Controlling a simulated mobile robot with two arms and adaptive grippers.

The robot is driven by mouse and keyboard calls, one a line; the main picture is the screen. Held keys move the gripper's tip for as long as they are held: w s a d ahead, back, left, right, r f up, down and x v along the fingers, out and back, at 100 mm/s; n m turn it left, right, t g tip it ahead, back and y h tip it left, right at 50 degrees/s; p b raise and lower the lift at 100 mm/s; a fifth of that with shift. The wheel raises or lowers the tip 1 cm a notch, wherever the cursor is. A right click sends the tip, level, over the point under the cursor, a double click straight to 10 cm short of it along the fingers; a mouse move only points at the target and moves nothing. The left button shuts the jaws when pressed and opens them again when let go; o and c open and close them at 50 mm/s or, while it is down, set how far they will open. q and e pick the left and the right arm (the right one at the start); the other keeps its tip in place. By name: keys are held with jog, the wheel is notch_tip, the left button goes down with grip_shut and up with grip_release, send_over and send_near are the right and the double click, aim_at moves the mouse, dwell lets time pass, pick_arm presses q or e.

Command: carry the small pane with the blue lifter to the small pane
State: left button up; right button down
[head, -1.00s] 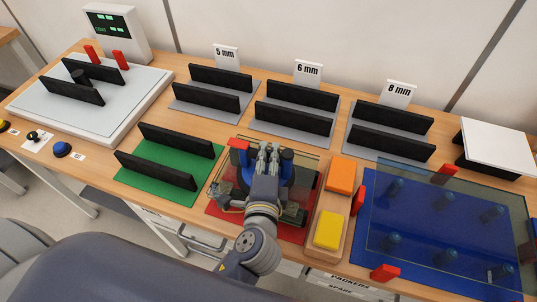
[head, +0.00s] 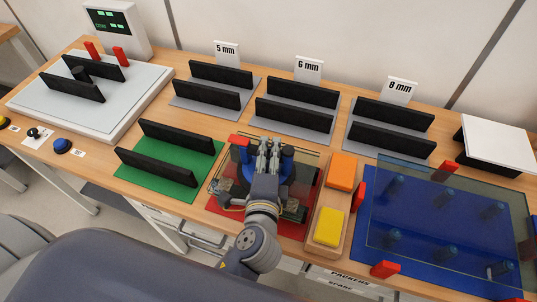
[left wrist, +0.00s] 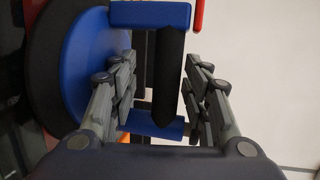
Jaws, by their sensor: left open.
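The blue lifter (head: 286,168) sits over the small pane (head: 311,162), a clear sheet above the red mat (head: 225,212). My left gripper (head: 270,148) is above the lifter and hides much of it. In the left wrist view, the open fingers of my left gripper (left wrist: 160,80) stand on either side of the lifter's dark handle bar (left wrist: 171,75), with gaps showing. The lifter's blue disc with a black rim (left wrist: 85,65) shows at left in that view. My right gripper is not in view.
A large pane (head: 440,215) spans the blue mat (head: 365,255) at right, near red blocks. A wooden tray (head: 322,255) holds an orange and a yellow block. The green mat (head: 180,155) has two black rails. Labelled racks stand behind; a scale (head: 120,105) is at far left.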

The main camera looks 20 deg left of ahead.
pick_arm(q)
jog(key=v, duration=1.2)
jog(key=shift+r, duration=0.2)
